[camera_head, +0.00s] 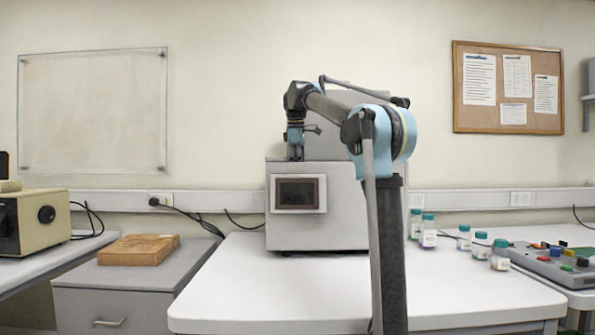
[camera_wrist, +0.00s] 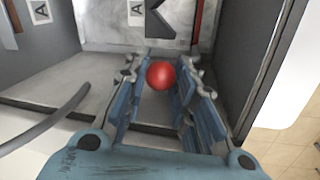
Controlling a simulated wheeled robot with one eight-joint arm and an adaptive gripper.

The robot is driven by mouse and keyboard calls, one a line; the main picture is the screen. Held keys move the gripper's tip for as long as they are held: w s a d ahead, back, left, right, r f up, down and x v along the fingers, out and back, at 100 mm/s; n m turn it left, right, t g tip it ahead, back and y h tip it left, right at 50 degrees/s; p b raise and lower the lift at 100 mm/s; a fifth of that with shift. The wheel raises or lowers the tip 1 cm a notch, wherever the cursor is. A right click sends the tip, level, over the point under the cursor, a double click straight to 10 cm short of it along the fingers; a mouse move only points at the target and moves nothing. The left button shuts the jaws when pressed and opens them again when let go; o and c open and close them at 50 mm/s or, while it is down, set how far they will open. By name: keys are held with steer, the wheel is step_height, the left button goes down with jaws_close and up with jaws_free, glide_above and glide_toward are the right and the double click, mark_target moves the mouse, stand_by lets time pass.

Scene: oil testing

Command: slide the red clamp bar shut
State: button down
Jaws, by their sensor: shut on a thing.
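A round red knob (camera_wrist: 160,75) sits between the fingers of my gripper (camera_wrist: 161,68) in the wrist view, near the fingertips. My gripper is shut on it. A thin red strip (camera_wrist: 197,18) runs up behind the fingers at the top; it looks like part of the red clamp bar, but its join to the knob is hidden. In the head view my gripper (camera_head: 296,145) points down at the top left of the grey testing machine (camera_head: 340,225). The knob and bar cannot be made out there.
The machine's grey inner floor (camera_wrist: 60,85) and dark right wall (camera_wrist: 270,65) surround the fingers. A dark cable (camera_wrist: 45,128) crosses at left. Small bottles (camera_head: 429,235) stand on the white table (camera_head: 240,290) to the right. A wooden block (camera_head: 138,250) lies on the left cabinet.

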steer(key=shift+w+r, duration=0.1)
steer(key=shift+w, duration=0.15)
steer(key=c, duration=1.3)
jaws_free()
steer(key=shift+w+d, duration=0.1)
steer(key=shift+r, duration=0.2)
step_height(320, 180, up, 11)
steer(key=s, duration=0.2)
steer(key=shift+s+a, duration=0.15)
steer(key=shift+a, duration=0.05)
